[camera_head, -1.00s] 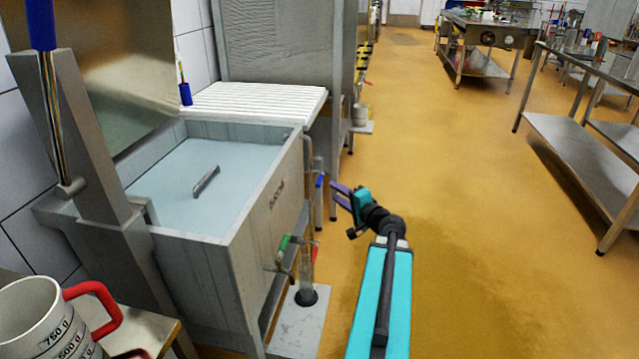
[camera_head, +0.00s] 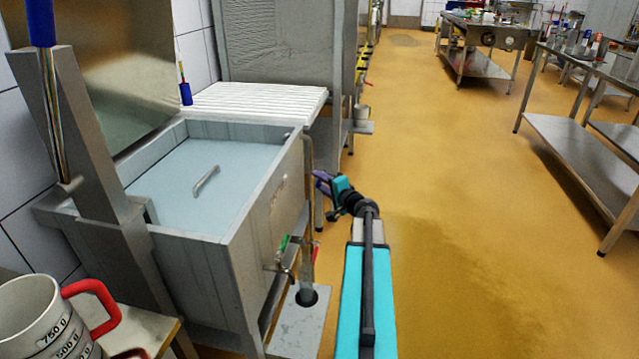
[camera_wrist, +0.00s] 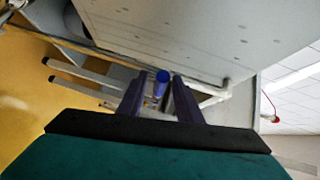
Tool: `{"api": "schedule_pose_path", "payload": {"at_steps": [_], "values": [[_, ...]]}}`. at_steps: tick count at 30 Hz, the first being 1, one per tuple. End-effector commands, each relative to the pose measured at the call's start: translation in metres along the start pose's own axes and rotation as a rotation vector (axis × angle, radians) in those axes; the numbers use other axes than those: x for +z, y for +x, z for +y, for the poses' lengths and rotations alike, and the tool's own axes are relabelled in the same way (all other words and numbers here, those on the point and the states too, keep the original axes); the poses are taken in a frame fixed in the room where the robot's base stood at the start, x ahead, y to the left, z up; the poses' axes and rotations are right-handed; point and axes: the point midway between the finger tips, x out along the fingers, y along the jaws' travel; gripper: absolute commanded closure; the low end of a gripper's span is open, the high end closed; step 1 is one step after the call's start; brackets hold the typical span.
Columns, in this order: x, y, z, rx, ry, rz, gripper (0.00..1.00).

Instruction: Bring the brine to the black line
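The brine (camera_head: 215,165) is a pale blue liquid surface in the grey tank (camera_head: 245,245) in the head view, with a metal handle-like bar (camera_head: 206,181) at its surface. I cannot make out a black line. A blue valve handle (camera_wrist: 162,77) shows between the purple fingers of my gripper (camera_wrist: 157,86) in the wrist view. The fingers are open, with a gap on each side of the handle. In the head view my gripper (camera_head: 322,181) is at the tank's right front side, by the upright pipe, and hides the blue handle.
A green-handled valve (camera_head: 283,243) sits low on the tank front, above a floor drain plate (camera_head: 300,325). A white ribbed board (camera_head: 255,103) lies behind the tank. A measuring jug with a red handle (camera_head: 40,325) stands at lower left.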

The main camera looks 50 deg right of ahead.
Motion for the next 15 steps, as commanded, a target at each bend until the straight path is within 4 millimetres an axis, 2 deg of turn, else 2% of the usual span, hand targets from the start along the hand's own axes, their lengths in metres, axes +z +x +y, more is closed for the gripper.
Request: {"api": "schedule_pose_path", "payload": {"at_steps": [12, 13, 15], "values": [[-0.0002, 0.0050, -0.0001, 0.000, 0.000, 0.001, 0.68], [-0.0003, 0.0050, -0.0001, 0.000, 0.000, 0.001, 0.70], [-0.0004, 0.0049, -0.0001, 0.000, 0.000, 0.001, 0.82]]}}
